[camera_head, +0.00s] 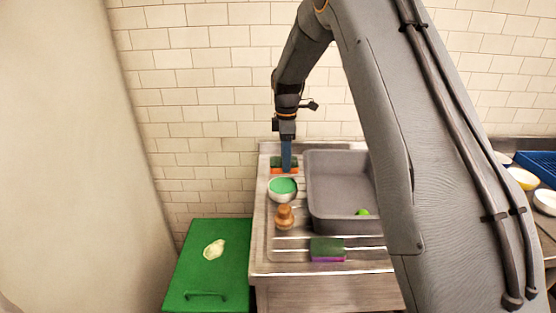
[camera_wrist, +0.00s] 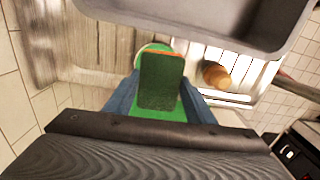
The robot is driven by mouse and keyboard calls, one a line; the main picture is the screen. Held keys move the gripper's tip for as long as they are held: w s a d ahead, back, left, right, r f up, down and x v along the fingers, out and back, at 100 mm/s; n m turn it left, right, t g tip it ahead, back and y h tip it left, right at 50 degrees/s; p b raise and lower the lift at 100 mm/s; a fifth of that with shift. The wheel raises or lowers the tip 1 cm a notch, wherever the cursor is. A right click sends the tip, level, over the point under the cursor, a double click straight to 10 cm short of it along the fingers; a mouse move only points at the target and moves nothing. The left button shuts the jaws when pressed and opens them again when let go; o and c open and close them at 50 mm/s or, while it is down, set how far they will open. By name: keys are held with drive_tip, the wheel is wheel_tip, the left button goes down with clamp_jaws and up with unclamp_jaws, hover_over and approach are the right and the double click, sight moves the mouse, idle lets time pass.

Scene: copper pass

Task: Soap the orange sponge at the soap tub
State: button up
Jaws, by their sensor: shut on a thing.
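The orange sponge (camera_head: 277,170) has a dark green top and shows at the back left of the metal drainboard. My gripper (camera_head: 286,162) points down with its blue fingers shut on the sponge. In the wrist view the sponge's green face (camera_wrist: 162,82) sits between the fingers. The soap tub (camera_head: 283,195) is a white round bowl with bright green soap, just in front of the sponge in the head view. In the wrist view its rim (camera_wrist: 143,50) and green soap show behind the sponge, which hides much of it. I cannot tell whether sponge and soap touch.
A grey basin (camera_head: 340,216) with a bright green item (camera_head: 362,212) stands right of the tub. A brown wooden knobbed object (camera_head: 284,216) and a purple-and-green sponge (camera_head: 328,249) lie in front. A green-topped surface (camera_head: 206,270) is at left. A tiled wall is close behind.

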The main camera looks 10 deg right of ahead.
drive_tip(key=shift+w+f, duration=0.2)
drive_tip(key=shift+w, duration=0.05)
drive_tip(key=shift+a+f+b, duration=0.15)
drive_tip(key=shift+f+b, duration=0.25)
drive_tip(key=shift+f, duration=0.35)
drive_tip(key=shift+f+b, duration=0.95)
drive_tip(key=shift+f, duration=1.2)
drive_tip(key=shift+s+f, duration=0.1)
drive_tip(key=shift+f, duration=0.5)
drive_tip(key=shift+r, duration=0.1)
drive_tip(key=shift+r+p, duration=1.4)
drive_tip(key=shift+r, duration=2.1)
